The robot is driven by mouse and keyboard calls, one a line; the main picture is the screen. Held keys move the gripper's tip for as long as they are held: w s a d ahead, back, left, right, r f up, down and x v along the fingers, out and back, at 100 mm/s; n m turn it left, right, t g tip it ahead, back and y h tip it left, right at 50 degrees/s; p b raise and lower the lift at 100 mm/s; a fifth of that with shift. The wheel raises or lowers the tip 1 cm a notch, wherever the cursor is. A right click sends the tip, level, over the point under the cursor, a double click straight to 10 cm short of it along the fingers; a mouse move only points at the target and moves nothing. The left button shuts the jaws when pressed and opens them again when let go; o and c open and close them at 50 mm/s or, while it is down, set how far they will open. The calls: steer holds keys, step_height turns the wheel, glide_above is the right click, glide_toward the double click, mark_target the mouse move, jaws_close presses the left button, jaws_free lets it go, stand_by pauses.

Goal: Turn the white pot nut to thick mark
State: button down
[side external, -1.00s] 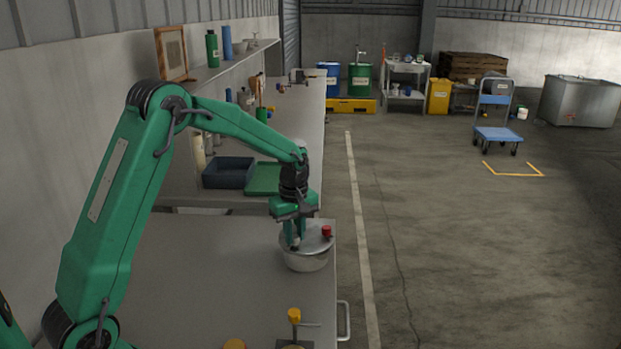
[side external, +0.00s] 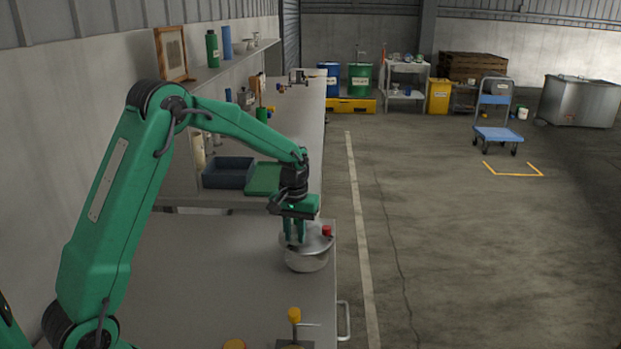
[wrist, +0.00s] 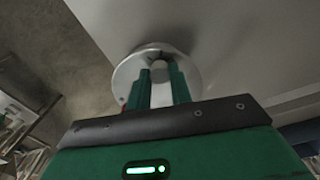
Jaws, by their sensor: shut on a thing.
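The pot (side external: 307,261) is a pale metal vessel with a round lid, near the right edge of the grey bench. My gripper (side external: 295,242) points down onto the lid from above. In the wrist view, the lid (wrist: 189,66) is a pale disc, and the light grey nut (wrist: 159,74) stands near its middle between the two green fingers of my gripper (wrist: 160,70). The fingers are shut on the nut. In the side view they hide most of the nut. A red knob (side external: 326,230) sits at the lid's right side. I cannot make out a thick mark.
A yellow-topped fitting (side external: 294,316) and another yellow round part (side external: 235,344) are at the bench's near end. A dark blue bin (side external: 229,172) and a green tray (side external: 264,178) lie beyond the pot. The bench (side external: 200,265) left of the pot is clear.

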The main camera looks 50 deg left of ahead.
mark_target(295, 237)
steer(key=shift+m, duration=0.3)
steer(key=c, duration=1.3)
jaws_free()
steer(key=shift+o, duration=0.2)
steer(key=shift+r, duration=0.1)
step_height(295, 237, up, 7)
steer(key=shift+r, duration=0.35)
steer(key=shift+r, duration=0.1)
